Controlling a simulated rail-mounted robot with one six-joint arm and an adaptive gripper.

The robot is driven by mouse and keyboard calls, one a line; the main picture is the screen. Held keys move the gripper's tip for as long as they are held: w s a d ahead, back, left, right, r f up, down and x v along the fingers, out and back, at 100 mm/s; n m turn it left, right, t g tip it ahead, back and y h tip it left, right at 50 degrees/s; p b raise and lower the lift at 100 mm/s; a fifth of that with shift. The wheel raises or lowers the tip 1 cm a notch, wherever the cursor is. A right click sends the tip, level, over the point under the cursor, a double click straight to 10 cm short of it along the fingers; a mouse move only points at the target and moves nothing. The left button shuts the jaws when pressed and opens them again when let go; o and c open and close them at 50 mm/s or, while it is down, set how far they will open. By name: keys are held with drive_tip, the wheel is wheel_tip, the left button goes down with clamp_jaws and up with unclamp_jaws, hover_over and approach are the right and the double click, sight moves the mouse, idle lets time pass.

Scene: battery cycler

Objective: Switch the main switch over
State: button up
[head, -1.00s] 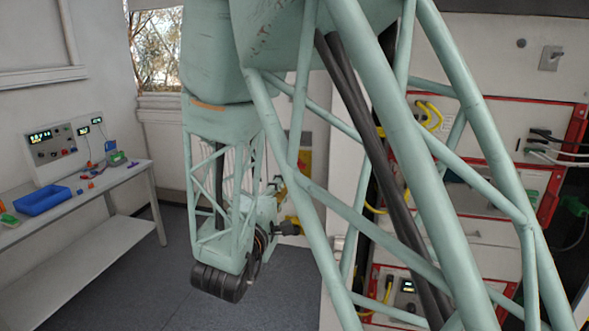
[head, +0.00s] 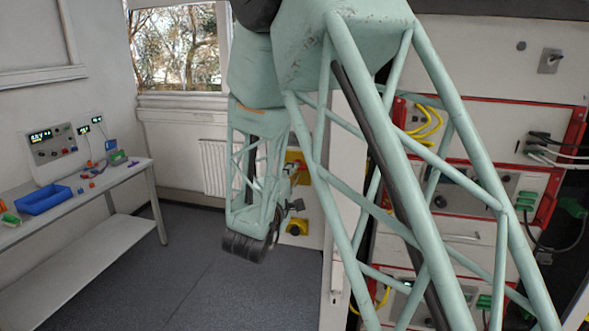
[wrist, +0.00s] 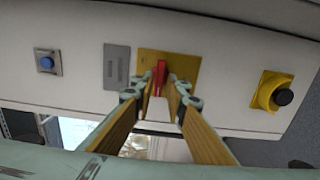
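The main switch is a red handle (wrist: 161,76) on a yellow plate (wrist: 186,66) in the wrist view; the handle stands upright in that picture. In the head view the yellow plate (head: 292,158) shows on the wall, partly behind my arm. My gripper (wrist: 162,84) has its two orange-padded fingers apart, with the tips at the plate and one on each side of the red handle. A narrow gap shows at the right finger; contact on the left side is hard to tell. In the head view my gripper is mostly hidden.
A yellow box with a black button (wrist: 272,92) is right of the switch, and a grey plate (wrist: 117,67) and blue button (wrist: 46,63) are left. A bench (head: 90,200) is at the left, with open floor between.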

drive_tip(key=shift+x, duration=1.45)
drive_tip(key=shift+c, duration=0.7)
clamp_jaws()
drive_tip(key=shift+m+b, duration=0.3)
drive_tip(key=shift+b, duration=0.1)
drive_tip(key=m+b, duration=0.2)
drive_tip(key=b, duration=0.1)
drive_tip(key=shift+f+m, duration=0.15)
drive_tip(key=shift+m, duration=0.15)
drive_tip(key=m+b, duration=0.5)
drive_tip(key=b, duration=0.1)
drive_tip(key=shift+m+b, duration=0.3)
drive_tip(key=shift+b, duration=0.1)
drive_tip(key=m+b, duration=0.4)
drive_tip(key=b, duration=0.1)
drive_tip(key=shift+m, duration=0.4)
drive_tip(key=m+b, duration=0.4)
